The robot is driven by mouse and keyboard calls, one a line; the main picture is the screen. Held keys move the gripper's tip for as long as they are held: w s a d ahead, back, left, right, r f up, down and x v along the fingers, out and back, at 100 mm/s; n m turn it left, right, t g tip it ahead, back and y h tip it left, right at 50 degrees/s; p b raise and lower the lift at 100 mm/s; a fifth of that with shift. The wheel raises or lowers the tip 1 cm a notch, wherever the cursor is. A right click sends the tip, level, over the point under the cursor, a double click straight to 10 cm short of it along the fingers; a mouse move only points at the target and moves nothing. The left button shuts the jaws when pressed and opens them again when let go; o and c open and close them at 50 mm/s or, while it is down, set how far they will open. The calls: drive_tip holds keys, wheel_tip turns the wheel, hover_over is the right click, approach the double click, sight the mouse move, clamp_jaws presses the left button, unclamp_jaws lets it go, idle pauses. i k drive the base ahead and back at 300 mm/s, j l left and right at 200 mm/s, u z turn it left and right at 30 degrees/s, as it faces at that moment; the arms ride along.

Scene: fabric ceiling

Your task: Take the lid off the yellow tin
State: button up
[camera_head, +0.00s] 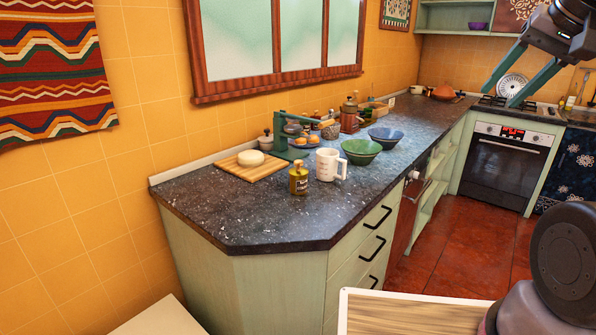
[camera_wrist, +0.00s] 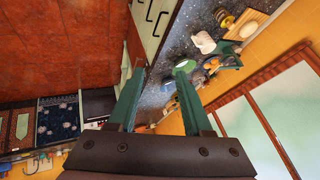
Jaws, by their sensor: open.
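The yellow tin (camera_head: 299,182) stands upright on the dark speckled counter (camera_head: 235,215), near its front edge. It has a dark label, and its lid (camera_head: 299,165) sits on top. The tin also shows small near the top of the wrist view (camera_wrist: 226,21). My gripper (camera_head: 499,97) is at the upper right of the head view, raised in the air and far from the tin. Its two teal fingers are spread, with nothing between them, as the wrist view also shows (camera_wrist: 160,70).
A white mug (camera_head: 328,164) stands close to the right of the tin. A cutting board (camera_head: 249,166) with a round pale item lies behind it to the left. A green bowl (camera_head: 361,151) and a blue bowl (camera_head: 386,137) stand farther right. The counter's near left part is clear.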

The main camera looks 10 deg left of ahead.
sight(298, 170)
drive_tip(key=i+l+u, duration=0.25)
drive_tip(key=u, duration=0.2)
drive_tip(key=i+l+u, duration=0.35)
drive_tip(key=u, duration=0.15)
drive_tip(key=i+l+u, duration=0.2)
drive_tip(key=l+u, duration=0.25)
